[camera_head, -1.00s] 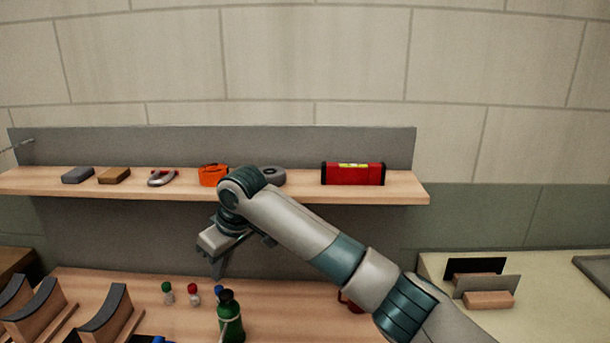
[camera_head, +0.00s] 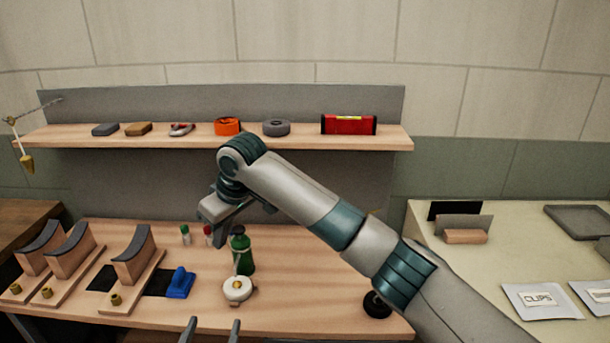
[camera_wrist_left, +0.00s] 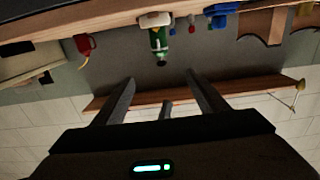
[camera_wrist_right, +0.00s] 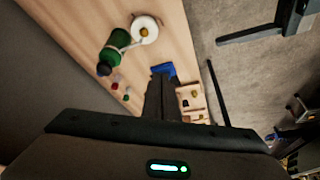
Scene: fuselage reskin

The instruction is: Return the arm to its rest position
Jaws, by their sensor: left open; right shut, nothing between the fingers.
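My right arm (camera_head: 340,225) reaches in from the right across the head view. Its gripper (camera_head: 222,222) hangs above the bench by the green bottle (camera_head: 242,254), partly hidden by the wrist. In the right wrist view its fingers (camera_wrist_right: 160,85) are together with nothing between them. My left gripper (camera_head: 212,326) shows only as two fingertips at the bottom edge of the head view. In the left wrist view its fingers (camera_wrist_left: 162,88) are apart and empty.
A shelf (camera_head: 200,140) holds several items, including an orange tape roll (camera_head: 228,127) and a red box (camera_head: 348,124). The bench (camera_head: 210,312) carries a white round item (camera_head: 238,289), a blue item (camera_head: 180,283) and curved-top blocks (camera_head: 132,258). A side table (camera_head: 490,260) stands right.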

